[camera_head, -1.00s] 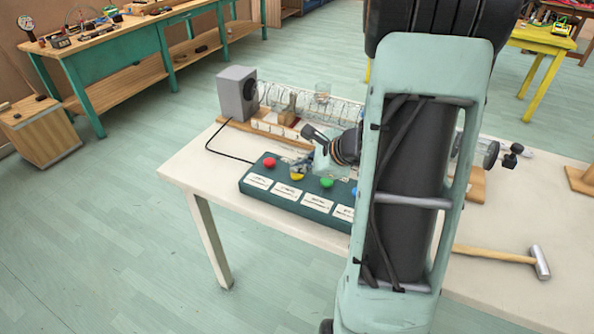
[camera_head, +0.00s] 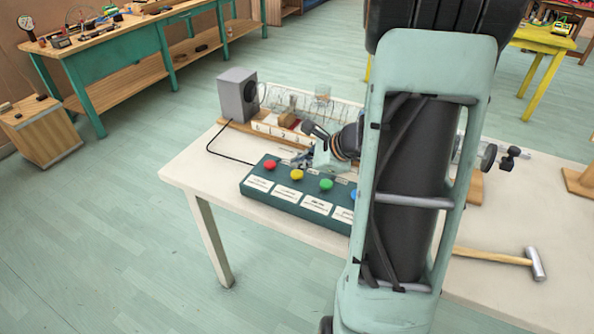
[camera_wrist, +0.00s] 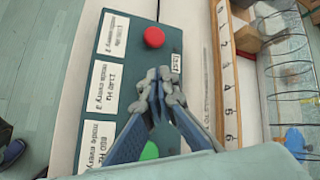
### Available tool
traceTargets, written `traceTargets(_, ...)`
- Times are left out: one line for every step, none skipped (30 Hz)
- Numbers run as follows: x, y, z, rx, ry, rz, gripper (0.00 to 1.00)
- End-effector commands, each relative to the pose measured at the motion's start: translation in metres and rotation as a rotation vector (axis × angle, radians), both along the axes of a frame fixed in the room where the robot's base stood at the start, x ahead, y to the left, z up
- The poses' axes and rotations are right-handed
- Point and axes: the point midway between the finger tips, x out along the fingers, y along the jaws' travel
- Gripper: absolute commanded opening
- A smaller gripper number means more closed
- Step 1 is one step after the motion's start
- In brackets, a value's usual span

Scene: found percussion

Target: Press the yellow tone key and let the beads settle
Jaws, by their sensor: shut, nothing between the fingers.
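The yellow tone key (camera_head: 296,175) is a round button on the dark teal key box (camera_head: 247,186), between the red key (camera_head: 270,164) and the green key (camera_head: 326,184). My gripper (camera_head: 304,162) is shut and empty, just behind and above the yellow key. In the wrist view, my gripper (camera_wrist: 163,78) hides the yellow key, while the red key (camera_wrist: 154,37) and part of the green key (camera_wrist: 149,151) show. The clear tube (camera_wrist: 288,98) lies along the right there.
A grey speaker (camera_head: 237,95) stands at the tube's left end. A numbered scale strip (camera_wrist: 228,85) runs between box and tube. A mallet (camera_head: 536,263) lies at the right of the white table (camera_head: 190,172). The table's front edge is close to the box.

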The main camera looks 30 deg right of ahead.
Motion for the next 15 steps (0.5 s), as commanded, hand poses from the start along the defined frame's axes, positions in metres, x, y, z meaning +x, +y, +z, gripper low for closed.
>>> traceTargets(0.0, 0.0, 0.0, 0.0, 0.0, 0.0, 0.0)
traceTargets(0.0, 0.0, 0.0, 0.0, 0.0, 0.0, 0.0)
traceTargets(0.0, 0.0, 0.0, 0.0, 0.0, 0.0, 0.0)
traceTargets(0.0, 0.0, 0.0, 0.0, 0.0, 0.0, 0.0)
traceTargets(0.0, 0.0, 0.001, 0.0, 0.0, 0.0, 0.0)
traceTargets(0.0, 0.0, 0.003, 0.0, 0.0, 0.0, 0.0)
traceTargets(0.0, 0.0, 0.005, 0.0, -0.001, -0.001, 0.0)
traceTargets(0.0, 0.0, 0.008, 0.0, -0.001, -0.001, 0.0)
traceTargets(0.0, 0.0, 0.011, 0.0, -0.001, 0.0, 0.0)
traceTargets(0.0, 0.0, 0.014, 0.0, -0.001, 0.0, 0.0)
traceTargets(0.0, 0.0, 0.018, 0.0, -0.001, 0.0, 0.0)
traceTargets(0.0, 0.0, 0.022, 0.001, -0.001, -0.001, 0.0)
traceTargets(0.0, 0.0, 0.025, 0.0, -0.001, 0.0, 0.0)
traceTargets(0.0, 0.0, 0.028, 0.0, -0.001, -0.001, 0.0)
traceTargets(0.0, 0.0, 0.032, -0.001, 0.0, 0.001, 0.0)
